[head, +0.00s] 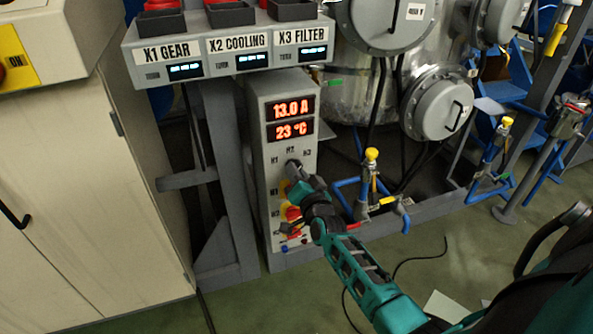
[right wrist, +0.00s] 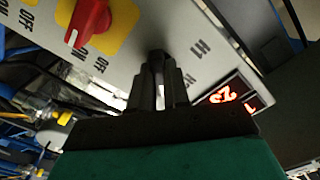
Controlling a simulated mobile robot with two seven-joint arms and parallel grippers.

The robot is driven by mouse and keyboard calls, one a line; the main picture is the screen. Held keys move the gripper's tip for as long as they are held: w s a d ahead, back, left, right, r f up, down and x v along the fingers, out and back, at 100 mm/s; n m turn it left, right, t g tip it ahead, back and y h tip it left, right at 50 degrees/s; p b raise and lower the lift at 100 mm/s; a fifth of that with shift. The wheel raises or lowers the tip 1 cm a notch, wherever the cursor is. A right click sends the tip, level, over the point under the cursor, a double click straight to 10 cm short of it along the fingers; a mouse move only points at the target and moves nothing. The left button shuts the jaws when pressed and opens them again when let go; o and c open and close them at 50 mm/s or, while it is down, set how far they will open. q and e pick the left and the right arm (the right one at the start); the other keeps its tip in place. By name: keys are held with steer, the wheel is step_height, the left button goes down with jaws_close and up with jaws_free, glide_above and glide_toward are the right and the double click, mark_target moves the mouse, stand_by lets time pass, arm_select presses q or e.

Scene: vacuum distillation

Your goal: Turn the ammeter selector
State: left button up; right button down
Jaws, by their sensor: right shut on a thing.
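The ammeter selector (head: 292,165) is a small dark knob on the front of a grey panel box (head: 267,190), below two red displays (head: 290,119) reading 13.0 A and 23 °C. Labels with H and numbers stand around it. My right gripper (head: 297,177) reaches up from the lower right and is shut on the selector. In the right wrist view the fingers of the gripper (right wrist: 159,85) close around the dark knob (right wrist: 158,56), which is mostly hidden between them. My left gripper is not in view.
A red switch on a yellow plate (right wrist: 92,22) sits beside the selector on the panel. Yellow-topped valves on blue pipes (head: 371,155) stand right of the box. A beige cabinet (head: 80,190) stands left. Green floor at the front is mostly clear, with a thin black cable (head: 420,257).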

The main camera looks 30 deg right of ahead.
arm_select(q)
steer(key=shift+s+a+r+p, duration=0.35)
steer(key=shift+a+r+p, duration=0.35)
steer(key=shift+p, duration=0.8)
arm_select(e)
steer(key=shift+n, duration=3.7)
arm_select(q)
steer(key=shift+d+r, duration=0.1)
arm_select(e)
steer(key=shift+n, duration=0.3)
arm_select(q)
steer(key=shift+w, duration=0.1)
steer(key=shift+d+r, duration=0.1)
arm_select(e)
steer(key=c, duration=1.1)
jaws_free()
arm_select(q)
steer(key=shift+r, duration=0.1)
arm_select(e)
steer(key=shift+s, duration=0.15)
arm_select(q)
steer(key=p, duration=0.1)
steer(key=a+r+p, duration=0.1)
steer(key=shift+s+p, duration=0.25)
steer(key=shift+p, duration=0.05)
arm_select(e)
steer(key=v, duration=1.2)
steer(key=shift+s, duration=0.35)
